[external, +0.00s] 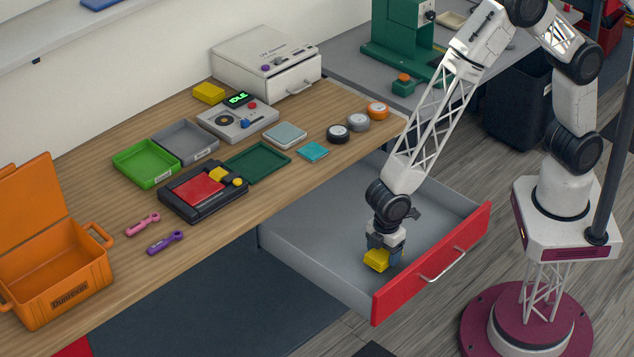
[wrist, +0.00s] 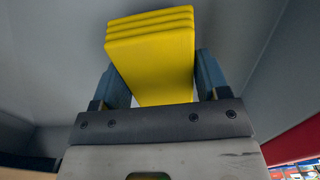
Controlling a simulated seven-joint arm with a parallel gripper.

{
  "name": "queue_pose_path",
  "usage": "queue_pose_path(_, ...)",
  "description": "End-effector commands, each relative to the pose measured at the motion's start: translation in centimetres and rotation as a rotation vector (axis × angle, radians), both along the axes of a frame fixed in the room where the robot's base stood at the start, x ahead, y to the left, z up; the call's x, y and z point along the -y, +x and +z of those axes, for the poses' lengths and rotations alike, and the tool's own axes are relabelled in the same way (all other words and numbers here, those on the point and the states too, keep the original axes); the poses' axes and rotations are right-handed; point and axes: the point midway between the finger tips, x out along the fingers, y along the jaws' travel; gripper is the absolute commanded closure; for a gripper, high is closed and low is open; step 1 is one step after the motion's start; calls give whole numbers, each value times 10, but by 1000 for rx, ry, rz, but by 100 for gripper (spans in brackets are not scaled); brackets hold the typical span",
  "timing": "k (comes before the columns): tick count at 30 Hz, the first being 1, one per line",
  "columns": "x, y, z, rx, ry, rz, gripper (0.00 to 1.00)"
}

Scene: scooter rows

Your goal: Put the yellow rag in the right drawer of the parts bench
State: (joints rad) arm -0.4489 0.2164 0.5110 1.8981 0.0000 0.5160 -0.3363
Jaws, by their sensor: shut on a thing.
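My gripper (external: 383,250) is shut on the yellow rag (external: 376,261). The rag is a folded yellow block, and it also shows in the wrist view (wrist: 152,62) between the two blue-grey fingers. The gripper and rag are inside the open drawer (external: 330,230), a grey drawer with a red front (external: 432,265) pulled out from the parts bench (external: 100,210). The rag is low, near the drawer's front; I cannot tell whether it touches the drawer floor. The drawer shows no other thing inside.
Another yellow folded block (external: 209,92) lies at the back of the bench. An orange case (external: 55,260), a green tray (external: 146,162), a grey tray (external: 185,141), a black box (external: 204,195) and tape rolls (external: 358,122) are on the bench top. The drawer floor around the gripper is clear.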

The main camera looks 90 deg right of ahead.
Motion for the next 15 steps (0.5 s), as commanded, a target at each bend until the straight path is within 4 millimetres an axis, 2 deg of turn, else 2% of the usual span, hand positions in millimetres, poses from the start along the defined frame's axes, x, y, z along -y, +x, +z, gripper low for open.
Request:
queue_pose_path(4, 0, 0, -11, 0, 0, 0, 54)
queue_pose_path(15, 0, 0, -13, 0, 0, 0, 54)
